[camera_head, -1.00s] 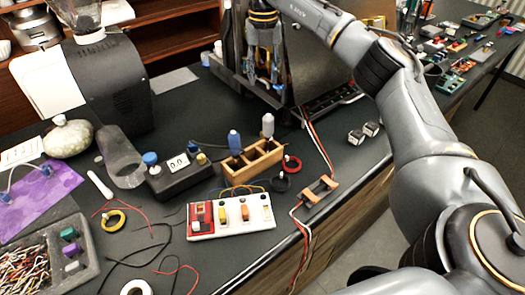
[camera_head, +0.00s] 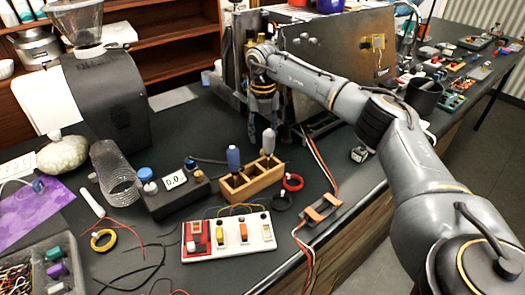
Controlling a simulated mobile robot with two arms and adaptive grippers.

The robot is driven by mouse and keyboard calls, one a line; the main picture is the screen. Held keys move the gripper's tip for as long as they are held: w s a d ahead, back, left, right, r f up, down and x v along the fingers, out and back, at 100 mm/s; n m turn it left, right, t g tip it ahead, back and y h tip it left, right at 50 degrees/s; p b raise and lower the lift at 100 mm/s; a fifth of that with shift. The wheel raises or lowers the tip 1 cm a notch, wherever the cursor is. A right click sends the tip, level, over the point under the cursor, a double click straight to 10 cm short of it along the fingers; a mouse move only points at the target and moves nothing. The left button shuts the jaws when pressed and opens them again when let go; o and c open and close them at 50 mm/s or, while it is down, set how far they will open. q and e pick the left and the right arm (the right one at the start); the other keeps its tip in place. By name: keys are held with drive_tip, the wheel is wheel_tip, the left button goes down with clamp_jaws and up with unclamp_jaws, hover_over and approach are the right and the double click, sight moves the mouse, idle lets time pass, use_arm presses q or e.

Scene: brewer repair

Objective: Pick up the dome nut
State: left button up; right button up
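I cannot make out the dome nut in this view; it is too small or hidden. My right arm reaches in from the right across the bench. My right gripper (camera_head: 263,104) hangs fingers down in front of the dark metal brewer housing (camera_head: 335,62), behind the wooden tool rack (camera_head: 262,182). Its fingers are small and dark against the metal, so I cannot tell if they are open or hold anything. My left gripper is not in view.
The rack holds a blue-handled tool (camera_head: 233,158) and a white-handled tool (camera_head: 268,141). A switch board (camera_head: 228,238), a black meter box (camera_head: 175,190), a clear ribbed container (camera_head: 116,172) and loose wires crowd the bench front.

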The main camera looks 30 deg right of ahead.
wheel_tip(320, 180, down, 5)
drive_tip(key=shift+s+a+p, duration=0.1)
drive_tip(key=shift+p, duration=0.6)
clamp_jaws()
